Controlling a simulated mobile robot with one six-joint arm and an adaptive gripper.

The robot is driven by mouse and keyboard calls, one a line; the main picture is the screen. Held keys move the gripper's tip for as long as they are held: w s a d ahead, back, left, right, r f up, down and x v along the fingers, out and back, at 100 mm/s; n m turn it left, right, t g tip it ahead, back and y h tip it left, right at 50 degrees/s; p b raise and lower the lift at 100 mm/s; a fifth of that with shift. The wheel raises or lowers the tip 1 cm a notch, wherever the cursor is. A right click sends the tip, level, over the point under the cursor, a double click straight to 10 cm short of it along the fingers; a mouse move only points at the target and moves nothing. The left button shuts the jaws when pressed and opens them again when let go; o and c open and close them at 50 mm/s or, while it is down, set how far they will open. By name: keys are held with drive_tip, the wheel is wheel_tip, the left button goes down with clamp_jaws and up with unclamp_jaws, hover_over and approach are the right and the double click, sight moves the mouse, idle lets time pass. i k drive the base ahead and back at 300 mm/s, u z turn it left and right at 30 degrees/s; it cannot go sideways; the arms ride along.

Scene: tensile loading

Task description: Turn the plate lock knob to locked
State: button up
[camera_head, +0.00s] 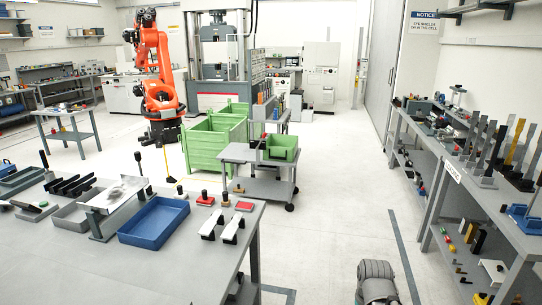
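I cannot single out the plate lock knob for certain. A tilted bright metal plate (113,194) sits on a stand on the grey table at the left. A small dark knob-like piece (149,190) shows just right of this plate, and a black-topped upright lever (139,160) stands behind it. Several small knob-like pieces, one with a red base (205,200), stand near the table's far right edge. Whether any knob is locked is too small to tell. My gripper is not in view.
A blue tray (154,222) and black-handled tools (72,186) lie on the left table. A grey cart (262,188) holds a green bin (282,148). An orange robot arm (158,70) stands behind. A long bench (490,196) lines the right. The floor (330,205) between is open.

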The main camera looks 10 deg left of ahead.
sight(148, 190)
drive_tip(key=z, duration=0.4)
drive_tip(key=i, duration=2.35)
drive_tip(key=u, duration=0.45)
drive_tip(key=i, duration=0.65)
drive_tip(key=u, duration=1.1)
drive_tip(key=i, duration=0.95)
drive_tip(key=u, duration=0.6)
drive_tip(key=k, duration=0.5)
